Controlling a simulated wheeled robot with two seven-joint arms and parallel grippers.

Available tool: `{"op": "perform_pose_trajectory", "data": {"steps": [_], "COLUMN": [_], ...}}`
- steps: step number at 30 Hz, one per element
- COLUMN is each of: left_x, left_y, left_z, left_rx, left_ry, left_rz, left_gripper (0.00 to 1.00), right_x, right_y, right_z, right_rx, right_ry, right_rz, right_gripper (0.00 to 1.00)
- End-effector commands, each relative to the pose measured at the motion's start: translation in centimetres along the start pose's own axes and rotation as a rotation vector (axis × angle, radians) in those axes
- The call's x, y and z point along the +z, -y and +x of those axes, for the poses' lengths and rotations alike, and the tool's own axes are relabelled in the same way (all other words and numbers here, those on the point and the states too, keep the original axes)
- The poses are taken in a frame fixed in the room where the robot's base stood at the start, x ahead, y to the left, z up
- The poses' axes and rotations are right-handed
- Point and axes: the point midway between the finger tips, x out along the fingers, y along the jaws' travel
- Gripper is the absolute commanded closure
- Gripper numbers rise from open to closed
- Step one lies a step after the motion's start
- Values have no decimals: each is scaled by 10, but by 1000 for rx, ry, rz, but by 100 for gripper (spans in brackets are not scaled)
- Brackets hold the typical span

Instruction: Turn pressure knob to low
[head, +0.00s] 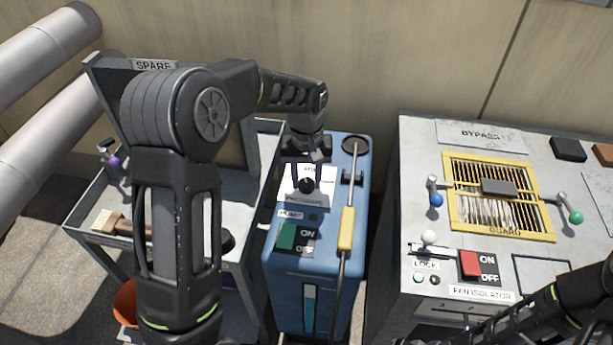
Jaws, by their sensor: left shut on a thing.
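The pressure knob (307,187) is a small black knob on a white plate marked PRESSURE, on top of the blue pump unit (271,262). My left gripper (307,180) points down over it from above and is shut on it. The fingers hide part of the knob and the plate's markings, so I cannot tell its setting. My right arm crosses the lower right corner of the head view; its gripper does not show.
A green pump switch (286,237) and a yellow-gripped lever (346,228) lie close to the knob. The fan isolator cabinet (412,180) stands to the right, with a yellow guard (532,192) and red switch (469,263). A grey cart is at left, partly behind my arm.

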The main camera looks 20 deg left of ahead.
Motion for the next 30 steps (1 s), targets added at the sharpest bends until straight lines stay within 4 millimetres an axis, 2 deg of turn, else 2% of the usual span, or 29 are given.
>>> {"op": "perform_pose_trajectory", "data": {"steps": [15, 21, 30], "left_x": [0, 0, -1], "left_y": [0, 0, 0], "left_z": [-2, -1, -1], "left_rx": [0, 1, 1], "left_ry": [-1, -2, -2], "left_rz": [-459, -569, -630], "left_gripper": [100, 100, 100], "right_x": [0, 0, 0], "right_y": [6, 7, 7], "right_z": [-14, -17, -18], "right_rx": [0, 0, 0], "right_ry": [0, 0, 0], "right_rz": [1, 1, 1], "right_gripper": [64, 64, 64]}}
